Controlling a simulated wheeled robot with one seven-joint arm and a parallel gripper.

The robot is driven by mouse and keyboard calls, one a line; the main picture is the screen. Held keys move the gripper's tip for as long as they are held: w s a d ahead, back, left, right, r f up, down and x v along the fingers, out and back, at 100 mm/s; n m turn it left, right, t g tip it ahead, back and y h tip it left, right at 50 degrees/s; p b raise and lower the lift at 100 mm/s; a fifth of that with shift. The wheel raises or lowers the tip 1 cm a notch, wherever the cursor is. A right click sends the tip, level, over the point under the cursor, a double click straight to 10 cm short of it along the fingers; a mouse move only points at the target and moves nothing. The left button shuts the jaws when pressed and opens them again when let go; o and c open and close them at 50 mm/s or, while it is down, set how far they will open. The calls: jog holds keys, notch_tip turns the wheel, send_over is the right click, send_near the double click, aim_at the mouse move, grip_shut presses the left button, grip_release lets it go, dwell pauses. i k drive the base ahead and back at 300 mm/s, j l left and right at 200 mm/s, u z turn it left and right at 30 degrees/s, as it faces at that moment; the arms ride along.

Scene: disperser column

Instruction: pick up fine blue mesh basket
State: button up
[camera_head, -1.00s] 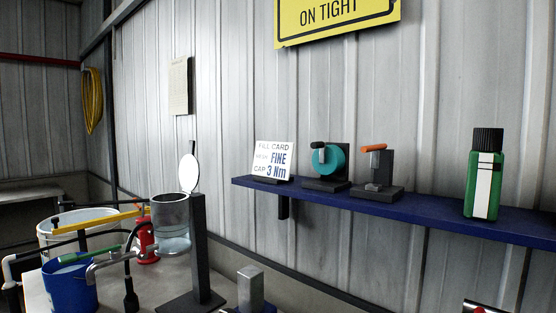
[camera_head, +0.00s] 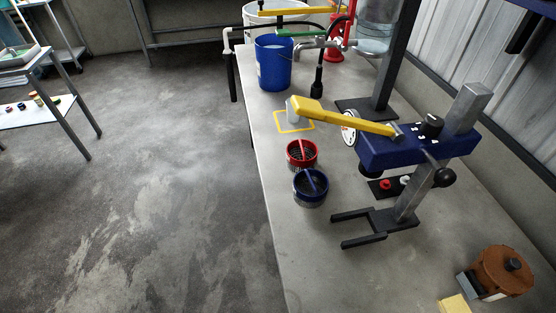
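A blue-rimmed mesh basket (camera_head: 311,187) with a blue bar across its top stands upright on the grey bench, near its left edge. A red-rimmed mesh basket (camera_head: 301,154) of similar size stands just behind it. The mesh is too small to compare how fine each one is. My gripper is not in view.
A disperser stand with a blue head (camera_head: 417,149), a yellow lever (camera_head: 345,117) and a forked base (camera_head: 378,226) stands right of the baskets. A blue bucket (camera_head: 273,66) is farther back. A brown round device (camera_head: 503,271) sits at front right.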

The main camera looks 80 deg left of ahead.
aim_at(310, 187)
jog(key=k+j+u, duration=0.1)
jog(key=k+j, duration=0.25)
jog(key=k+j+u, duration=0.1)
jog(key=k+j, duration=0.55)
jog(key=j, duration=0.15)
jog(key=k+j+u, duration=0.15)
jog(key=k+j, duration=0.15)
jog(key=k+j+u, duration=0.1)
jog(key=k+j, duration=0.2)
jog(key=j, duration=0.2)
jog(key=k+j+u, duration=0.1)
jog(key=k+j, duration=0.2)
jog(key=j, duration=0.2)
jog(key=i+j, duration=1.3)
jog(key=i+l, duration=0.4)
jog(key=l, duration=0.2)
